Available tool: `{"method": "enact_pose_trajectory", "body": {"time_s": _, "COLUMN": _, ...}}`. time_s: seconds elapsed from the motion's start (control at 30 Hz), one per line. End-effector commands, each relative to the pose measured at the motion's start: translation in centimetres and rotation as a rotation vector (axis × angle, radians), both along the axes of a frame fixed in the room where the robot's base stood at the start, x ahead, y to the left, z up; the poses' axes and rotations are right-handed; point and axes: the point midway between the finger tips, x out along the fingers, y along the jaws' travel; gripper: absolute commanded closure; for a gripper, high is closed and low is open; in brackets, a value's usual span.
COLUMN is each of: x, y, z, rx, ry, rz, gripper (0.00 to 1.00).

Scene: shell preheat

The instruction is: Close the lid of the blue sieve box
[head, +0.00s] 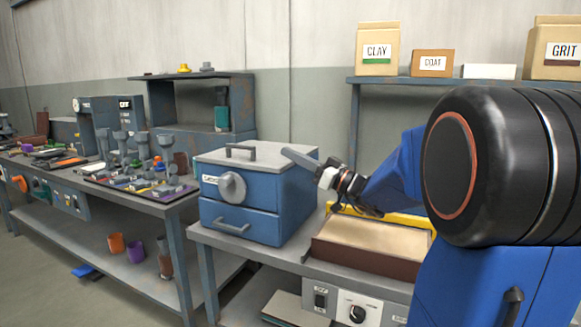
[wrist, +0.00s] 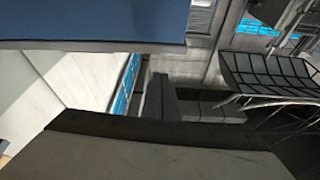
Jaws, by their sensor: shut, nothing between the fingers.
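The blue sieve box (head: 240,210) stands on the left end of the near bench in the head view. It has a round grey knob and a drawer pull on its front. Its grey lid (head: 225,155), with a bar handle, lies flat across the top, and I see no gap under it. My gripper (head: 288,152) is at the lid's right side, its grey fingers shut and empty, pointing left over the lid's edge. I cannot tell whether they touch the lid. In the wrist view the dark fingers (wrist: 160,95) show below a blue surface, probably the box.
A brown tray (head: 370,262) of pale material sits right of the box, with a yellow edge behind it. A shelf (head: 440,81) with cartons is at the back right. A bench with grey tools (head: 140,165) stands to the left. My blue arm covers the right side.

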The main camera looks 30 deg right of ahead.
Motion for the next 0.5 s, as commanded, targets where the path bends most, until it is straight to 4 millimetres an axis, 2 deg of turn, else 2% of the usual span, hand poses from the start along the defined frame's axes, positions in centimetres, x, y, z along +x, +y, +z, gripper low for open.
{"method": "enact_pose_trajectory", "body": {"time_s": 0.03, "x": -0.1, "y": -0.4, "z": 0.5, "rx": -0.001, "ry": -0.003, "rz": -0.002, "gripper": 1.00}}
{"method": "enact_pose_trajectory", "body": {"time_s": 0.5, "x": -5.1, "y": -4.2, "z": -1.6, "rx": -0.001, "ry": -0.006, "rz": -0.003, "gripper": 1.00}}
